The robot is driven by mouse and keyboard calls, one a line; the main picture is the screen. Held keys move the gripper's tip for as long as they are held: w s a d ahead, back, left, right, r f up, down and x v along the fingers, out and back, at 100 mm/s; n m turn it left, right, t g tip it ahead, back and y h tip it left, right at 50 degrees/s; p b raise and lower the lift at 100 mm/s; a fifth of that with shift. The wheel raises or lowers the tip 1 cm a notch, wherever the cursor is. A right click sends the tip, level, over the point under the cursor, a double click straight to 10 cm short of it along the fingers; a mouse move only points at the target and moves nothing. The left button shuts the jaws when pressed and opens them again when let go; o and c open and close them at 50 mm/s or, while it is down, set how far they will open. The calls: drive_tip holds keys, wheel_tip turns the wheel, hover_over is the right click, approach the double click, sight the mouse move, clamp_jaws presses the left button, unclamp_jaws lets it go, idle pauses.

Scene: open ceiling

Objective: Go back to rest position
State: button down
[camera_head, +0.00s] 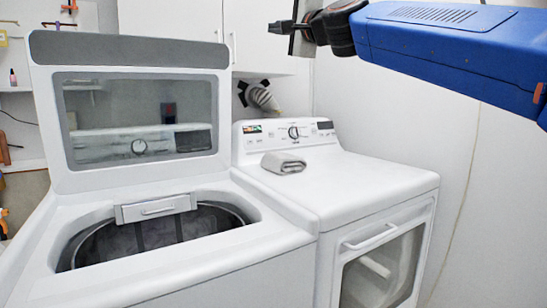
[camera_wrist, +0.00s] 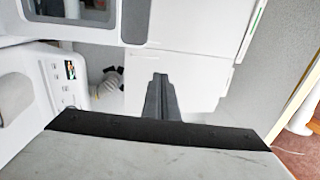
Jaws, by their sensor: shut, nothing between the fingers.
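My blue arm reaches in from the upper right in the head view. My gripper (camera_head: 281,27) is at its end, high in front of the white wall cabinets and above the dryer. In the wrist view the dark fingers (camera_wrist: 160,98) are together with nothing between them. The gripper touches no object that I can see.
A white top-load washer (camera_head: 220,268) stands at left with its lid (camera_head: 128,48) raised and its drum open. A white dryer (camera_head: 385,185) stands beside it. A folded grey cloth (camera_head: 283,163) lies on the dryer top. White cabinets (camera_head: 175,18) hang behind.

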drive_tip(key=s+d+f+n+g+h, duration=0.25)
drive_tip(key=s+d+f, duration=0.25)
drive_tip(key=f, duration=0.7)
drive_tip(key=s+d+f+n+g+h, duration=0.1)
drive_tip(key=s+d+f+n+g, duration=0.3)
drive_tip(key=f, duration=0.8)
drive_tip(key=s+d+f+n+h, duration=0.2)
drive_tip(key=s+d+f, duration=0.45)
drive_tip(key=f, duration=0.65)
drive_tip(key=s+d+f+n+g+h, duration=0.1)
drive_tip(key=s+d+f+g, duration=0.1)
drive_tip(key=s+d+f, duration=0.2)
drive_tip(key=s+d+f+n+g+h, duration=0.1)
drive_tip(key=s+d+f, duration=0.3)
drive_tip(key=s+f, duration=0.6)
drive_tip(key=s+d+f+n+g+h, duration=0.1)
drive_tip(key=s+d+f+g+h, duration=0.2)
drive_tip(key=f, duration=1.1)
drive_tip(key=s+d, duration=0.2)
drive_tip(key=s, duration=0.3)
drive_tip(key=shift+f, duration=0.35)
drive_tip(key=shift+a, duration=0.15)
